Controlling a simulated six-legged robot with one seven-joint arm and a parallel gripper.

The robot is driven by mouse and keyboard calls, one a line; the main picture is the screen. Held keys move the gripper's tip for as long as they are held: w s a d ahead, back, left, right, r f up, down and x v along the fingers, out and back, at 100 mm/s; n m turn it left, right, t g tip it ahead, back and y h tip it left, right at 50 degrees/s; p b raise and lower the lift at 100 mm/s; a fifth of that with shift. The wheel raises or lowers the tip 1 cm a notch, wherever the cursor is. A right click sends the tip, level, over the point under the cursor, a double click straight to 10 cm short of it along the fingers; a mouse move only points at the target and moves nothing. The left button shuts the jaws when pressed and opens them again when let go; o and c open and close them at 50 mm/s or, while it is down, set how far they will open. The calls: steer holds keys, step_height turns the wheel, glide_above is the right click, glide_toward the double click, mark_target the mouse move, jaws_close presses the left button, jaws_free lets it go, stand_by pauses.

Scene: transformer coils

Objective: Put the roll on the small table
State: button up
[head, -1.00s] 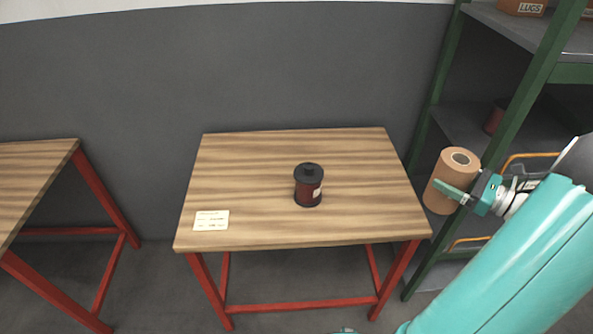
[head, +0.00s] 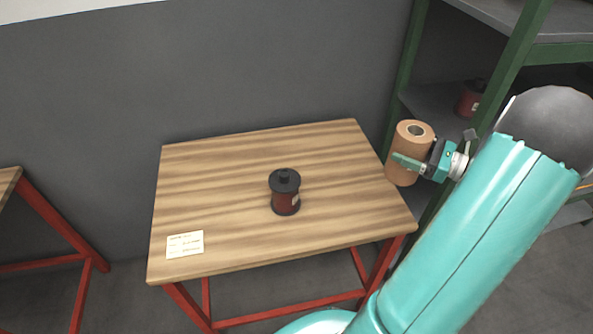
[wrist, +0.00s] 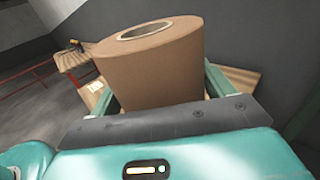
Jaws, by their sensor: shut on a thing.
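The brown roll (head: 409,151) is upright in my gripper (head: 405,162), which is shut on it. The roll is at the right of the head view, beside the right edge of the small table (head: 230,160) and apart from its top. In the wrist view the roll (wrist: 150,65) fills the middle, between the two fingers (wrist: 160,92). The small table has a striped wooden top and red legs. A dark red and black coil (head: 285,192) stands near the middle of its top. A white card (head: 185,244) lies at its front left.
A green-framed shelf (head: 405,75) stands right of the table, with another dark red coil (head: 470,100) on it. A second wooden table (head: 8,185) is at the left edge. The tabletop has free room around the coil.

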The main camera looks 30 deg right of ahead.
steer(key=shift+w+a+f, duration=0.2)
steer(key=shift+w+a, duration=0.05)
steer(key=shift+a, duration=0.1)
steer(key=shift+w+a+f, duration=1.1)
steer(key=shift+w+f, duration=0.75)
steer(key=shift+f, duration=0.25)
steer(key=shift+w+a+f, duration=1.1)
steer(key=shift+w+f, duration=0.75)
steer(key=shift+f, duration=0.2)
steer(key=shift+w+a+f, duration=1.1)
steer(key=shift+w+f, duration=0.75)
steer(key=shift+f, duration=0.25)
steer(key=shift+f, duration=0.1)
steer(key=o, duration=1.4)
steer(key=v, duration=1.2)
steer(key=shift+s, duration=0.15)
